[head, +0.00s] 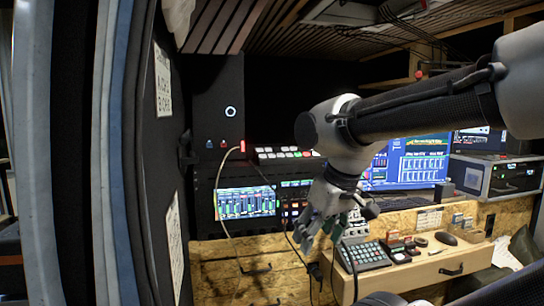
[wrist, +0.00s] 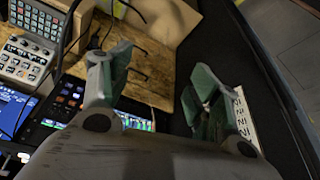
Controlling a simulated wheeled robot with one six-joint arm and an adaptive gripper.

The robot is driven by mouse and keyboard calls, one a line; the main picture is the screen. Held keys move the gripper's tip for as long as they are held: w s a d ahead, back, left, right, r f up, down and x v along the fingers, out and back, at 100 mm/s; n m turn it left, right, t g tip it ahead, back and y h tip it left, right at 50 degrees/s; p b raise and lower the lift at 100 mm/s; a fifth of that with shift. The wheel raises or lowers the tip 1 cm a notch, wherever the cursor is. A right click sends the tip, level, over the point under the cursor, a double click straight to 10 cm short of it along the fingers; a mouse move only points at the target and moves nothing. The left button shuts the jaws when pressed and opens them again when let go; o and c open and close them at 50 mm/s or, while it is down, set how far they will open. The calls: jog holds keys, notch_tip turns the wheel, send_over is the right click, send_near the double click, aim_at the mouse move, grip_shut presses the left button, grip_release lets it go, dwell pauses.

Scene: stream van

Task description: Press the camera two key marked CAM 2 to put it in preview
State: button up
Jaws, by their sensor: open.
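No key lettering is readable in either view, so I cannot tell which key is CAM 2. My gripper (head: 320,238) hangs fingers-down in front of the rack, above the desk edge. In the wrist view my gripper (wrist: 163,65) has its fingers wide apart with nothing between them.
A meter screen (head: 246,203) is left of my gripper. A grey keypad (head: 364,256) lies on the wooden desk below right, also in the wrist view (wrist: 37,20). A knobbed box (wrist: 24,61) is beside it. Loose cables hang near my gripper. A dark door (head: 165,140) bounds the left.

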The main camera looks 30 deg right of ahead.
grip_shut()
dwell(1.2)
